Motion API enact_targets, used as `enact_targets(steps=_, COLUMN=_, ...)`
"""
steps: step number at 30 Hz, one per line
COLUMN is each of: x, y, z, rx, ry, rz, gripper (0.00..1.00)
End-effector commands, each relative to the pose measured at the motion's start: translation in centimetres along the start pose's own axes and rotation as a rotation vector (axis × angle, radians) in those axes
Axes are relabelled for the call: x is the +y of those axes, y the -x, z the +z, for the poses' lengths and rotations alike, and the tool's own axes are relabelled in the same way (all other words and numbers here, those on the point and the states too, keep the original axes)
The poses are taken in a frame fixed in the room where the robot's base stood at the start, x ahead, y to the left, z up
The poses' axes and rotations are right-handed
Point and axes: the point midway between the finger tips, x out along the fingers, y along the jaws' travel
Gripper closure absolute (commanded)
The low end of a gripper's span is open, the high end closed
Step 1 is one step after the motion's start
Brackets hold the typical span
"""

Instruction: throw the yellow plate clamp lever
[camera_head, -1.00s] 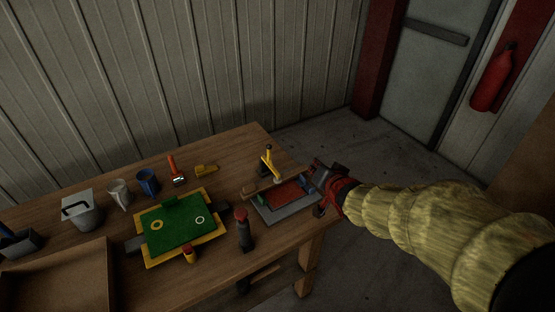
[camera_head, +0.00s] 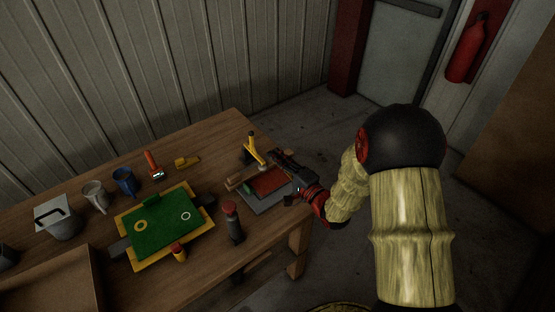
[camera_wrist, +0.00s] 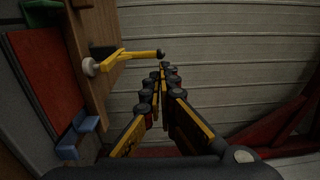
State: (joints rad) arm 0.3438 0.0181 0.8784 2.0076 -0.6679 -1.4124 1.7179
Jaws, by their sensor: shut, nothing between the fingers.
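The yellow plate clamp lever (camera_head: 253,148) stands up and leans at the back of the grey plate (camera_head: 262,206) with the red panel (camera_head: 268,182). In the wrist view the lever (camera_wrist: 128,53) runs from a pale round knob to a dark tip. My gripper (camera_head: 275,153) is shut and empty, just right of the lever in the head view. In the wrist view its fingertips (camera_wrist: 164,67) are close to the lever's dark tip. I cannot tell whether they touch.
A green board in a yellow frame (camera_head: 193,256), a dark bottle with a red cap (camera_head: 233,222), mugs (camera_head: 124,182) and a grey container (camera_head: 58,222) stand to the left on the wooden table. Blue blocks (camera_wrist: 84,122) sit on the plate's edge. A wall stands behind.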

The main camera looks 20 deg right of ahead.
Motion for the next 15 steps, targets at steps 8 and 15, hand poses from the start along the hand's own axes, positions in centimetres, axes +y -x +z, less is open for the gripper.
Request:
enact_targets(steps=8, x=0.3, y=-5.7, z=0.1, rx=-0.003, ry=0.002, rz=0.000, gripper=1.00)
enact_targets(steps=15, x=0.3, y=-9.1, z=0.1, rx=-0.001, ry=0.001, rz=0.001, gripper=1.00)
